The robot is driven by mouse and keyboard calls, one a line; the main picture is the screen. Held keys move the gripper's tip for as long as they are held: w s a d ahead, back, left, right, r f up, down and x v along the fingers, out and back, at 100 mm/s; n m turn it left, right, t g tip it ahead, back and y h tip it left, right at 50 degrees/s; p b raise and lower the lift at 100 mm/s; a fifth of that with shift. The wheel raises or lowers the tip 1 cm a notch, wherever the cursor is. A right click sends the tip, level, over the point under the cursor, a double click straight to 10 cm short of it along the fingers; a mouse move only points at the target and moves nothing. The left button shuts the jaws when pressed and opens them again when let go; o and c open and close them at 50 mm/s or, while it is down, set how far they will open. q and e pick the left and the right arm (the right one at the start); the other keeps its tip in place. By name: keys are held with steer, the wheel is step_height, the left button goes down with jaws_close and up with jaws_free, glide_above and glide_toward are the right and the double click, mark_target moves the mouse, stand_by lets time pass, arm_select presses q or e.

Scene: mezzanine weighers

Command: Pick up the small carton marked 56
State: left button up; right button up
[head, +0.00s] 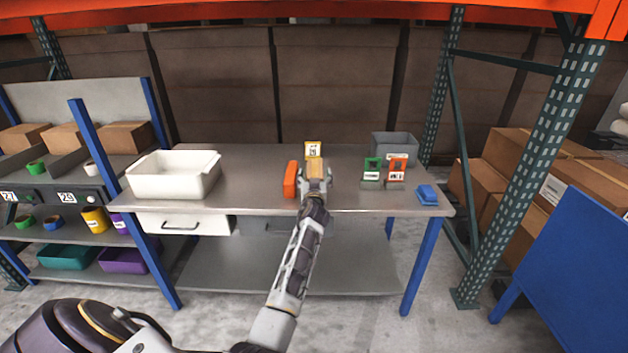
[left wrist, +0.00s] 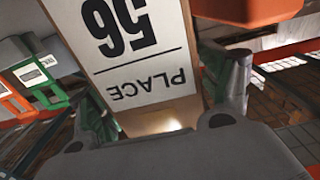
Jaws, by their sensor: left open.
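The small carton (left wrist: 141,38) fills the top middle of the left wrist view. Its white label reads 56 and PLACE, upside down. In the head view the tan carton (head: 315,169) is on the steel table, partly hidden by my gripper. My left gripper (head: 317,182) is open at the carton. In the left wrist view its fingers stand either side of the carton, with the gripper (left wrist: 165,98) not closed on it. Whether a finger touches the carton I cannot tell. My right gripper is not in view.
An orange item (head: 290,180) stands close left of the carton, and a yellow labelled item (head: 313,150) behind it. Green (head: 372,169) and orange (head: 397,168) labelled holders, a grey bin (head: 394,146) and a blue item (head: 427,194) are right. A white tray (head: 174,188) is left.

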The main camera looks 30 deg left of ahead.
arm_select(q)
steer(key=shift+w+a, duration=0.2)
steer(key=shift+w, duration=0.15)
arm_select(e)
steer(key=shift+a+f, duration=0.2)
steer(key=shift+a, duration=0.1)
arm_select(q)
steer(key=shift+s+d, duration=0.1)
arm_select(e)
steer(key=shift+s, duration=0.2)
arm_select(q)
steer(key=shift+c, duration=0.3)
steer(key=shift+r, duration=0.1)
steer(key=c, duration=1.3)
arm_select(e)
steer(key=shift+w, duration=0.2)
arm_select(q)
steer(key=shift+r, duration=0.1)
steer(key=shift+r, duration=0.4)
steer(key=shift+r+p, duration=1.2)
steer(key=shift+r, duration=3.3)
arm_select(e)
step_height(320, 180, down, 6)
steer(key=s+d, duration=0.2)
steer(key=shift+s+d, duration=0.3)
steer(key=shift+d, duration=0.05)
